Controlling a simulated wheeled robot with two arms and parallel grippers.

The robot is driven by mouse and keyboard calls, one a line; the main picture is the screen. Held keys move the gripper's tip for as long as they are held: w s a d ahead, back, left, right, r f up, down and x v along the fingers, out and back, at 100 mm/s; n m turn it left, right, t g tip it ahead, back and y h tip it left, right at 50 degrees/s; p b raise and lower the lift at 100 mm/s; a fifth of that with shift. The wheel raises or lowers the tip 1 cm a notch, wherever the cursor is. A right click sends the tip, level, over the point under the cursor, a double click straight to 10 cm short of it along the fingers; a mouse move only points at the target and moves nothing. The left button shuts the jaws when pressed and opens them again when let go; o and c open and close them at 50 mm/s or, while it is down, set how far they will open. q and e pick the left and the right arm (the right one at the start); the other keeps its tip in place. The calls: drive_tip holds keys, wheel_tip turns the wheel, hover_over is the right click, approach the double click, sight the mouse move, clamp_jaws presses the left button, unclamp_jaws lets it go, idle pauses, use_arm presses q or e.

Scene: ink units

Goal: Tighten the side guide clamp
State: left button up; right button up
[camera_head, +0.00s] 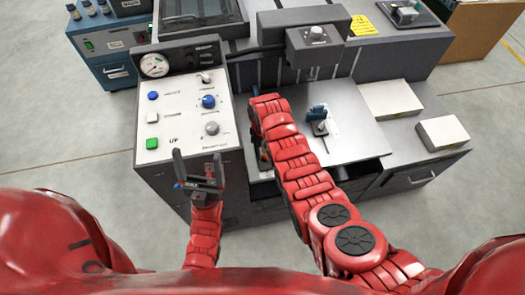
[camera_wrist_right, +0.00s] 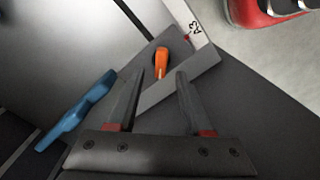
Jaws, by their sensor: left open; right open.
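An orange lever (camera_wrist_right: 161,65), which looks like the side guide clamp's handle, sits on a grey guide piece (camera_wrist_right: 182,84) in the right wrist view. My right gripper (camera_wrist_right: 158,73) is open. Its two dark fingers point towards the lever, which shows between and just beyond their tips; I cannot tell whether they touch it. My left gripper (camera_head: 197,157) is open and empty, in front of the control panel's lower edge.
A blue handle (camera_wrist_right: 85,108) lies left of the right fingers. The control panel (camera_head: 180,112) has a gauge, knobs and buttons. White stacks (camera_head: 443,132) lie to the right.

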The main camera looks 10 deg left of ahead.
drive_tip(key=shift+f, duration=1.05)
clamp_jaws()
